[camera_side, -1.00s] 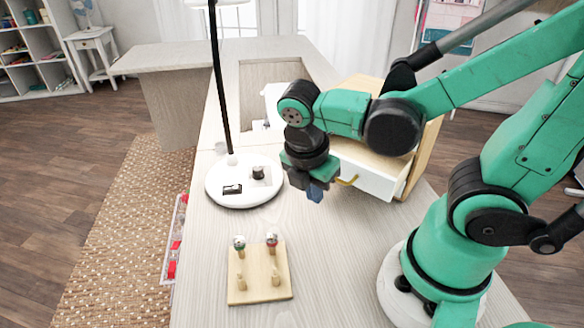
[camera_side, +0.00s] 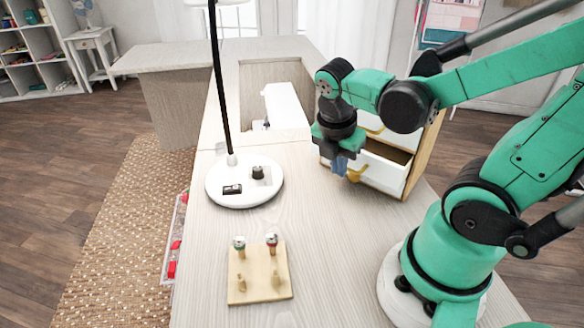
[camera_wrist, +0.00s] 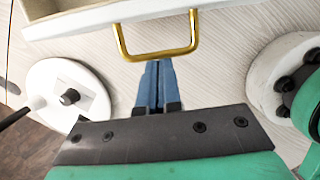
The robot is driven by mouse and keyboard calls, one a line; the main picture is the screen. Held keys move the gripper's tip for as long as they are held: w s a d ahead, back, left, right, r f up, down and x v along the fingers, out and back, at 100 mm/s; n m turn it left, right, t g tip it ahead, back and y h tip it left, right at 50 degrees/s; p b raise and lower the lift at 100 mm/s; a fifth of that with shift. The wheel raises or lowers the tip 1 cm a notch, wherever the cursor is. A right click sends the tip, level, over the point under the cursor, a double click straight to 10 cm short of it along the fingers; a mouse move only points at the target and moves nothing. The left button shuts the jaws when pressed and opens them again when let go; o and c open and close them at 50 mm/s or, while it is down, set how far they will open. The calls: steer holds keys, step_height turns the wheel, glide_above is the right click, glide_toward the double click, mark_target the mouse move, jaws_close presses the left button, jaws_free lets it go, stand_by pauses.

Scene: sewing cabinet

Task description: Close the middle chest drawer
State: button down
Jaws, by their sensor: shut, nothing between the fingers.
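A wooden chest (camera_side: 428,155) with white drawer fronts stands on the table, partly behind my arm. Below a shut upper drawer, one drawer (camera_side: 384,174) is pulled out and its hollow inside shows. I cannot tell for sure whether it is the middle one. Its gold handle (camera_side: 355,173) shows beside my gripper (camera_side: 340,164). In the wrist view the white drawer front (camera_wrist: 240,12) and handle (camera_wrist: 155,53) lie across the top. My gripper (camera_wrist: 158,64) is shut and empty, its blue fingertips just below the handle bar. Whether they touch it is unclear.
A lamp with a round white base (camera_side: 245,192) stands left of the chest. A wooden peg block (camera_side: 258,288) is nearer the front. A white sewing machine part (camera_side: 283,105) sits in the table recess behind. The table between block and chest is clear.

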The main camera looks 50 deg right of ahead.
steer(key=d, duration=0.5)
steer(key=shift+s, duration=0.2)
steer(key=a, duration=0.4)
steer(key=v, duration=0.9)
steer(key=w+a+f+m+t+y, duration=0.2)
steer(key=w+a+m+t, duration=0.4)
steer(key=m, duration=1.1)
steer(key=shift+f+t+y, duration=0.4)
steer(key=shift+f+t, duration=0.1)
steer(key=shift+f, duration=0.2)
steer(key=shift+a, duration=0.1)
